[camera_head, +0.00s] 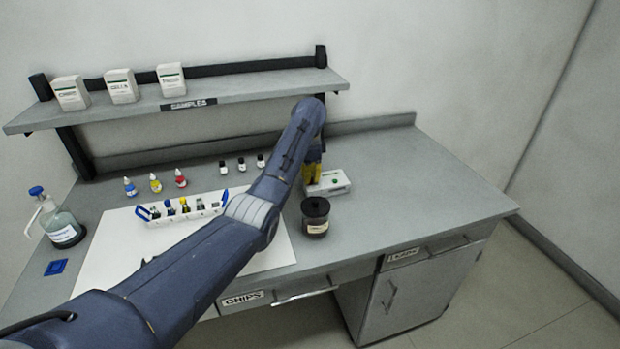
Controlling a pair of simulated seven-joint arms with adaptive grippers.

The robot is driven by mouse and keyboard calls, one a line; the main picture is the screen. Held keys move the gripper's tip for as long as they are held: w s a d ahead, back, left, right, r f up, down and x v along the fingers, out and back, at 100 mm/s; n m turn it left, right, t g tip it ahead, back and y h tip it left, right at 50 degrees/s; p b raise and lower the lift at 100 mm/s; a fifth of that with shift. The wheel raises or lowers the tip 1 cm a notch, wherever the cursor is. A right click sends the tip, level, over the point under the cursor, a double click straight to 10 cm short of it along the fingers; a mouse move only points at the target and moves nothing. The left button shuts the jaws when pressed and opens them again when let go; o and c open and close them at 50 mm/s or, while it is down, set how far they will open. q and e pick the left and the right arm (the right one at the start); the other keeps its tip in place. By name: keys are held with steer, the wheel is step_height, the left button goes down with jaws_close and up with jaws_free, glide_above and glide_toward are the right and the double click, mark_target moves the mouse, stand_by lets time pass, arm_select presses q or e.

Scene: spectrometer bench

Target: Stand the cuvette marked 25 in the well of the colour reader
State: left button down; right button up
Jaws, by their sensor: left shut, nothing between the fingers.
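A white rack with blue ends (160,219) stands on the white mat and holds several small cuvettes with dark, yellow and pale contents. I cannot read their marks, so I cannot tell which is 25. The colour reader (340,188) is a low white box with a green spot, right of centre on the bench. My left gripper (313,174) is at the reader's back left, shut and empty, partly hidden by my forearm. Yellow shows at its fingers. The reader's well is not clearly visible, and I cannot tell whether a cuvette stands in it. My right gripper is out of view.
A dark-lidded jar (316,218) stands just in front of the reader. Dropper bottles (155,184) and small black-capped vials (241,165) stand behind the rack. A wash bottle (62,227) is at the left. Above is a shelf (240,92) with white boxes. The right bench is clear.

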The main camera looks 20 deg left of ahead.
arm_select(q)
steer(key=shift+f, duration=0.65)
stand_by(1.1)
steer(key=c, duration=2.2)
jaws_free()
steer(key=c, duration=1.5)
jaws_free()
steer(key=shift+f, duration=0.15)
steer(key=shift+c, duration=0.2)
steer(key=shift+s, duration=0.1)
steer(key=r, duration=1.2)
steer(key=shift+s+r, duration=0.25)
steer(key=shift+r, duration=0.1)
